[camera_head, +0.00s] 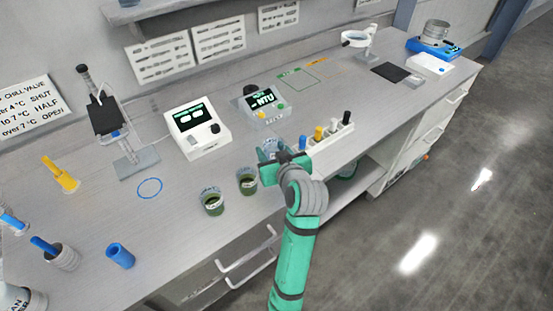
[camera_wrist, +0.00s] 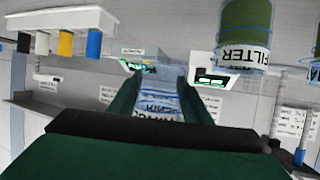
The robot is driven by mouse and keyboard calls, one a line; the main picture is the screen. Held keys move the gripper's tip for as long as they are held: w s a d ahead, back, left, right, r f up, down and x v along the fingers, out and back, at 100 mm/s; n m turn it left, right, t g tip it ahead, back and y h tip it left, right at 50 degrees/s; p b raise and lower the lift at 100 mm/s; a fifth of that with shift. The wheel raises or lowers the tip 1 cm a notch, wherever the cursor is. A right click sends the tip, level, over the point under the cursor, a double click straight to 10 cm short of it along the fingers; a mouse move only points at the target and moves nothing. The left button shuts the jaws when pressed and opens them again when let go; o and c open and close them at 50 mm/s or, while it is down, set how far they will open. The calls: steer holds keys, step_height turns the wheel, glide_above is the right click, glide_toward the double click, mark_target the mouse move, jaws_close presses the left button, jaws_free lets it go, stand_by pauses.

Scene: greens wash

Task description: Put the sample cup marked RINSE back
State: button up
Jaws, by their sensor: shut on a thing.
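The RINSE sample cup (camera_head: 267,147) is a clear, pale cup, partly hidden behind my gripper (camera_head: 277,164) in the head view. In the wrist view the same cup (camera_wrist: 158,100) sits between the two green fingers, its label upside down and hard to read in full. My gripper is shut on it, near the front of the bench (camera_head: 185,240). I cannot tell whether the cup's base touches the bench. Two other labelled cups with green contents, one near cup (camera_head: 246,183) and one farther left (camera_head: 212,203), stand to the left; one label reads FILTER in the wrist view (camera_wrist: 243,40).
A white rack with coloured pieces (camera_head: 325,138) stands just right of my gripper. A meter (camera_head: 265,107) and a white instrument (camera_head: 197,128) stand behind. A blue ring (camera_head: 150,188) and a green outlined rectangle (camera_head: 299,79) mark bare bench.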

steer(key=w+f, duration=0.2)
steer(key=f, duration=0.1)
steer(key=shift+w+d+f, duration=0.15)
steer(key=shift+d+f, duration=0.15)
steer(key=shift+d, duration=0.1)
steer(key=shift+w+d+f, duration=0.3)
steer(key=shift+w+f, duration=0.1)
steer(key=shift+f, duration=0.2)
steer(key=shift+a+f, duration=0.1)
steer(key=shift+f, duration=1.4)
steer(key=shift+f, duration=0.1)
steer(key=o, duration=1.1)
